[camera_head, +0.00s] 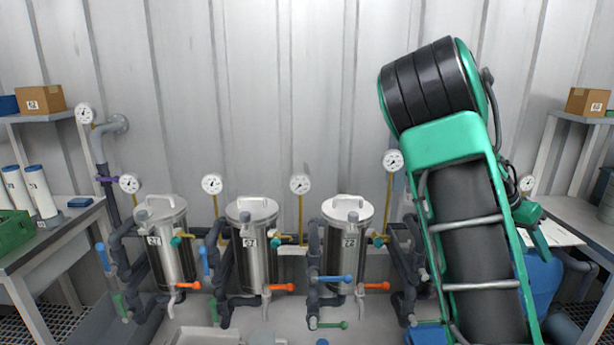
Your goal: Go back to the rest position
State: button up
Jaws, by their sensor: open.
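My green and black arm fills the right part of the view, raised and folded in front of the wall. My gripper (540,238) shows small and partly hidden at the right edge of the arm, by the right-hand table. Its green fingers point down and to the right, and it looks open, with nothing seen between them. Three steel vessels stand in a row: the left one (171,250), the middle one (254,250) and the right one (347,225), all with lids on. The gripper is to the right of them and apart from them.
Pipes with blue, orange and green valve handles (331,279) stand between the vessels, with several gauges (300,184) above. A left table (50,240) holds white cylinders (40,190) and a green crate (14,231). A right table (577,214) and a blue drum (543,282) lie beside my arm.

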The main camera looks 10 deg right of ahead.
jog(key=s+a+f+n+t+y, duration=0.1)
jog(key=s+a+f+n+y, duration=0.35)
jog(key=a, duration=0.75)
jog(key=s+a+r+n+t+y, duration=0.1)
jog(key=s+a+n, duration=0.2)
jog(key=s+a, duration=0.3)
jog(key=s+a+r+n+t+y, duration=0.1)
jog(key=s+a+r+n, duration=0.1)
jog(key=s+a, duration=0.5)
jog(key=a+n, duration=0.1)
jog(key=a, duration=0.3)
jog(key=shift+r+y, duration=0.25)
jog(key=shift+y, duration=0.1)
jog(key=shift+a, duration=0.1)
jog(key=shift+w+f, duration=0.25)
jog(key=shift+w, duration=0.35)
jog(key=shift+c, duration=0.2)
